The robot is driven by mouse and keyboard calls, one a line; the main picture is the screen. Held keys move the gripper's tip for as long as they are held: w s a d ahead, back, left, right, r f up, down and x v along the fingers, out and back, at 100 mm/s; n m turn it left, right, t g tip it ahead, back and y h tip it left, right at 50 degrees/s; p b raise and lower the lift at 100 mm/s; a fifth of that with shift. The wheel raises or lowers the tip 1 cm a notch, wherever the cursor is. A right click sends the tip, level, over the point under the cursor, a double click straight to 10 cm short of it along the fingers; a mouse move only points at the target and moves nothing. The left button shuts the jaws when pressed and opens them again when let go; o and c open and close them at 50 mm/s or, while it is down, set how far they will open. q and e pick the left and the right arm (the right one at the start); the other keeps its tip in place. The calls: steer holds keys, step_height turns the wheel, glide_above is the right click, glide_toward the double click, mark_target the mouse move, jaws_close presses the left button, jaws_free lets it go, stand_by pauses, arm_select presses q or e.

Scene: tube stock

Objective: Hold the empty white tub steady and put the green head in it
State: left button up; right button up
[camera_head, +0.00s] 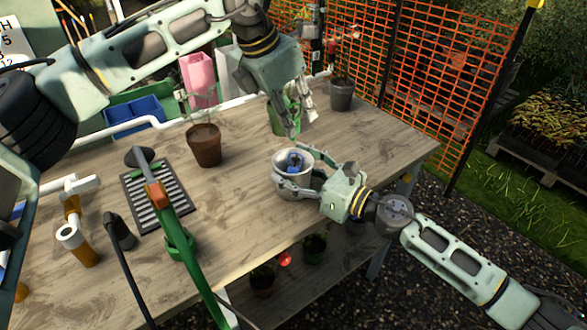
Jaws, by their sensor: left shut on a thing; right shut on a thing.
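The white tub (280,157) stands near the table's right front edge. A small blue and dark thing (295,161) shows inside it, so it does not look empty. My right gripper (290,186) reaches in from the right, low at the tub's near side, and is shut on the tub. My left gripper (301,123) points down above and behind the tub. It is shut on a green thing, seemingly the green head (283,118), mostly hidden by the fingers; its shape is unclear.
A brown pot with a seedling (205,147) stands left of the tub, and a grey pot (341,94) at the back right. A black slotted tray (157,195) and a green-handled tool (175,226) are at the left. Bare table lies between the tray and the tub.

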mark_target(293, 139)
arm_select(q)
steer(key=shift+f, duration=3.5)
steer(key=o, duration=0.9)
steer(key=v, duration=1.2)
steer(key=shift+d, duration=0.1)
arm_select(e)
steer(key=o, duration=1.2)
